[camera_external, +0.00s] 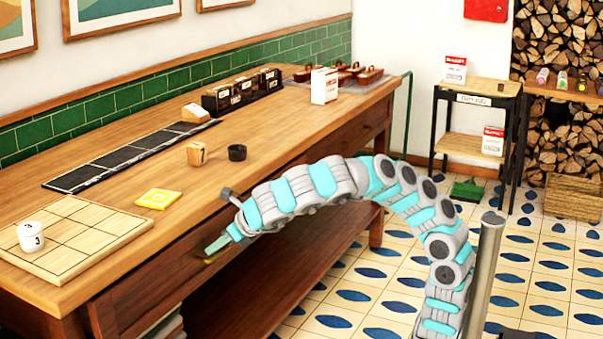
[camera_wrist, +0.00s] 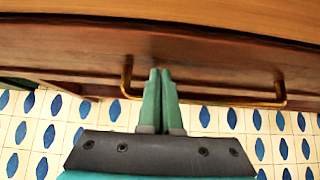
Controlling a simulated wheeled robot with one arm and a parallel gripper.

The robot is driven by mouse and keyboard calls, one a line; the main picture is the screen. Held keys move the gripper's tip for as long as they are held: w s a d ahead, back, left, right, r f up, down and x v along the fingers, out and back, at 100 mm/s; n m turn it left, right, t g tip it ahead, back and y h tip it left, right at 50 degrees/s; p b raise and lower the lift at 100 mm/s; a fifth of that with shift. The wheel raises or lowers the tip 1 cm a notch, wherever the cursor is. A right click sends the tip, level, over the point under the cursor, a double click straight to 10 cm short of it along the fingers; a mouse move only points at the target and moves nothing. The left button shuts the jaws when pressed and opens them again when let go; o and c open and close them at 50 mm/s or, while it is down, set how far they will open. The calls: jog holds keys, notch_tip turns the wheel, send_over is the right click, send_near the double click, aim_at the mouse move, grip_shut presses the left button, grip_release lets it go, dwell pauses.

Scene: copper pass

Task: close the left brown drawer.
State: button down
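The left brown drawer (camera_external: 150,276) is in the front of the long wooden counter, below the top's edge. Its front (camera_wrist: 215,75) spans the wrist view, with a brass bar handle (camera_wrist: 235,103) on it. The drawer looks flush or nearly so; I cannot tell whether a gap remains. My gripper (camera_external: 211,249) is at the drawer front by the handle. In the wrist view my gripper (camera_wrist: 160,73) has its two green fingers together, with nothing seen between them. The fingers cross the handle bar near its left post, tips at the drawer face; contact is unclear.
The wooden counter top (camera_external: 290,125) overhangs the drawer. On it are a gridded board (camera_external: 70,250), a yellow tile (camera_external: 158,199), a small black cup (camera_external: 237,152) and a wooden block (camera_external: 196,154). A lower shelf (camera_external: 255,285) lies underneath. The tiled floor (camera_external: 400,265) in front is clear.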

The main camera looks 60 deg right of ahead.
jog(key=shift+w+d+r, duration=0.1)
jog(key=shift+w+d, duration=0.05)
jog(key=shift+w, duration=0.95)
jog(key=shift+r, duration=0.15)
